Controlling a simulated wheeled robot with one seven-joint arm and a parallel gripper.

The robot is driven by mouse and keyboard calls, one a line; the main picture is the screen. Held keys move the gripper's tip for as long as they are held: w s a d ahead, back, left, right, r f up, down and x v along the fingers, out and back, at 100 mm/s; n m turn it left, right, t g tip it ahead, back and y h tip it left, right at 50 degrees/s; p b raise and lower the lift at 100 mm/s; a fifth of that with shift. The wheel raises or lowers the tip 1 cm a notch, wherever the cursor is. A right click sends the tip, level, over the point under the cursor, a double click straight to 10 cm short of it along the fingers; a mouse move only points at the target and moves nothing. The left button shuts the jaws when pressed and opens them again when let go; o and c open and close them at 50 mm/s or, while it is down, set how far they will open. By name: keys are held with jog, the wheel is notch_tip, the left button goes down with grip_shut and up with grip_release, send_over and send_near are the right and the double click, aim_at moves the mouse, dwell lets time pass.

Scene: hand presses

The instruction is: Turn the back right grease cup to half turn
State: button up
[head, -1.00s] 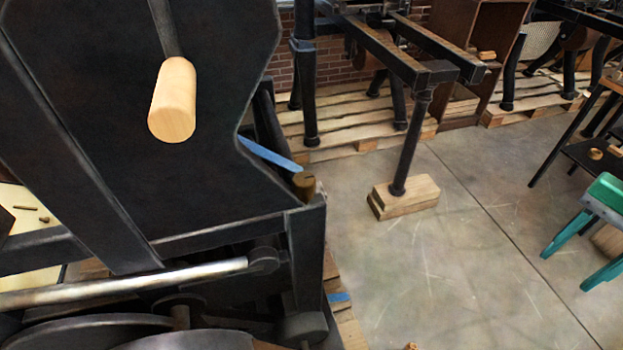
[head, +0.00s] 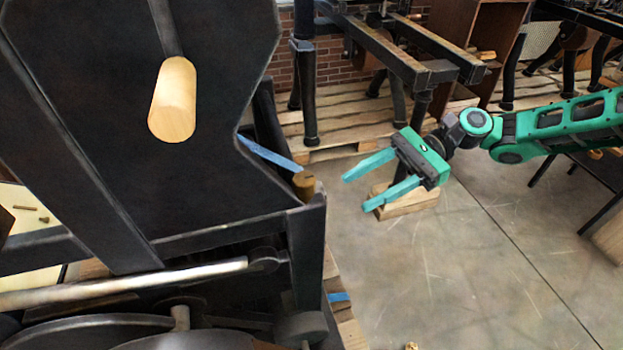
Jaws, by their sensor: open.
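A small brass grease cup (head: 304,185) stands upright on the right corner of the black press frame (head: 308,250). A dark mark shows on its top, too small to read its turn. No other grease cup can be made out clearly. My gripper (head: 354,193) is open and empty, to the right of the cup. Its two teal fingers point left towards the cup, with a gap between. It is not touching the cup.
A blue strip (head: 270,153) slants just behind the cup. A wooden handle (head: 173,100) hangs before the big dark plate at left. Another press stands on pallets (head: 340,120) behind.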

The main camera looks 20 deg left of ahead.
aim_at(305, 183)
notch_tip(305, 183, up, 5)
jog(key=a+g+y, duration=0.2)
jog(key=a+g, duration=0.1)
jog(key=x, duration=1)
jog(key=shift+s+f, duration=0.2)
jog(key=shift+s, duration=0.15)
jog(key=c, duration=1)
jog(key=shift+m, duration=0.4)
jog(key=shift+c, duration=0.2)
